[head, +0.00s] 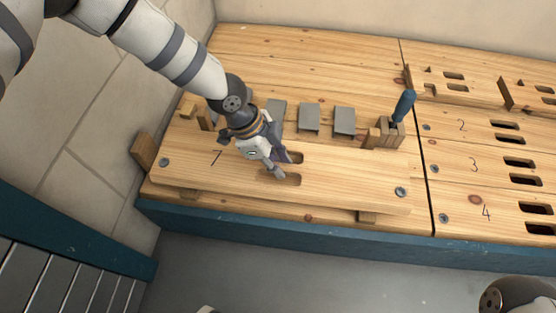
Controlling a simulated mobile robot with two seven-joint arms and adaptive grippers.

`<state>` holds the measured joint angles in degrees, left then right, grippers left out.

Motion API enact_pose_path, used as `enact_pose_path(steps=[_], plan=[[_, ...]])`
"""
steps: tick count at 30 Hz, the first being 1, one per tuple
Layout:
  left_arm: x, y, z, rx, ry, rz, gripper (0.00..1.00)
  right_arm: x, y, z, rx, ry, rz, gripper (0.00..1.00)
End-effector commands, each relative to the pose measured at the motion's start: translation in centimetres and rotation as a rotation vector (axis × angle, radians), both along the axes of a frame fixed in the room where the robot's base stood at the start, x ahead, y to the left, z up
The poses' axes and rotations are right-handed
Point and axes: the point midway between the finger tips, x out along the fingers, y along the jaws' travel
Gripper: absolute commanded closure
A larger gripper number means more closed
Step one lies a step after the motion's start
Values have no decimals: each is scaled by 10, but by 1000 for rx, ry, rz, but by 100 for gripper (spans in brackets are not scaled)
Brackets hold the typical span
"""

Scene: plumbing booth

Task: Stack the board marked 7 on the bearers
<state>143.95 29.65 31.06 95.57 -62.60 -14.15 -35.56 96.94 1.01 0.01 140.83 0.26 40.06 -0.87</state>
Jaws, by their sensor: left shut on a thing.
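The board marked 7 (330,188) is a long pale wooden plank with a dark 7 near its left part, a bolt head at each end and dark hand slots near its middle. My left gripper (286,167) is at these slots, shut on the board. The bearers show as small wood blocks under the board's front edge, one at the left (190,194) and one at the right (367,217). The board lies over both; I cannot tell whether it touches them. My right gripper is not in view.
A wooden block with a blue-handled tool (403,104) and several grey plates (309,118) stand behind the board. Boards marked 2 (470,127), 3 (460,165) and 4 (462,212) lie at the right. A blue edge (300,231) borders the front.

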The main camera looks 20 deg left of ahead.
Motion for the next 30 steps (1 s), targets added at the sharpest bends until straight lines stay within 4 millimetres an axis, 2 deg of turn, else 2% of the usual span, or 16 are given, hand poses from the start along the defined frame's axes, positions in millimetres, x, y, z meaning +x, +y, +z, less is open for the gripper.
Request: enact_pose_path(steps=[21,30], plan=[[1,0,-25,-1,-3,0,100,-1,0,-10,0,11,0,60],[1,-1,-25,-1,-4,0,100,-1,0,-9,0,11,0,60]])
